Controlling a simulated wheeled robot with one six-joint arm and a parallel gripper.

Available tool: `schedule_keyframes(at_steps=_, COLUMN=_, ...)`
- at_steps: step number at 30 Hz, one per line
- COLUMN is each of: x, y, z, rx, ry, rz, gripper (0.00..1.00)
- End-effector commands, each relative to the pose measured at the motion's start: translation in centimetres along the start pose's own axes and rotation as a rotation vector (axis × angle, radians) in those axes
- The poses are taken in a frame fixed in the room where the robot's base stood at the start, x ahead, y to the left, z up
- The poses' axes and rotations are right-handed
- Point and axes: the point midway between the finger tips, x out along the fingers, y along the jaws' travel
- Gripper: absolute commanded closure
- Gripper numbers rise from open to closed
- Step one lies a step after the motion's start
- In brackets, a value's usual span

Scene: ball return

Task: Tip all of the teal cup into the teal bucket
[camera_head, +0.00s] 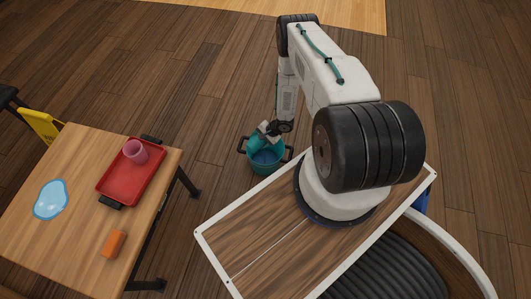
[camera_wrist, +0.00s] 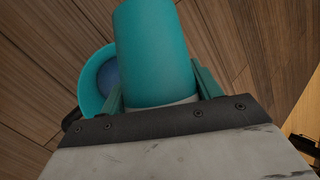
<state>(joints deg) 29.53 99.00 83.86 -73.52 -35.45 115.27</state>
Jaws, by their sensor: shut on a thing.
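The teal bucket (camera_head: 263,169) stands on the wooden floor to the right of the table, with dark handles and a blue inside. My gripper (camera_head: 268,130) is over the bucket's far rim. In the wrist view my gripper (camera_wrist: 162,98) is shut on the teal cup (camera_wrist: 155,50), which fills the middle of the picture. The bucket (camera_wrist: 88,88) shows partly behind the cup there. The cup looks tilted in the head view, mostly hidden by my gripper. Its mouth and contents are hidden.
A wooden table (camera_head: 60,225) at the left bears a red tray (camera_head: 112,186) with a pink cup (camera_head: 135,152), a light-blue puddle shape (camera_head: 50,199) and an orange block (camera_head: 113,244). A yellow sign (camera_head: 41,125) stands behind it. The floor beyond the bucket is clear.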

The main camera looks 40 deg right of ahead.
Motion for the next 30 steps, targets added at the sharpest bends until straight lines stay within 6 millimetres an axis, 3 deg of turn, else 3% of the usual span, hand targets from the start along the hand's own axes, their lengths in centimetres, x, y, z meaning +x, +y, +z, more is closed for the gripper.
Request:
schedule_keyframes(at_steps=24, x=-0.25, y=-0.12, z=-0.19, rx=0.038, ry=-0.075, rz=-0.022, gripper=0.64)
schedule_keyframes(at_steps=30, x=0.09, y=0.04, z=0.22, rx=-0.014, ry=0.028, rz=0.012, gripper=0.64)
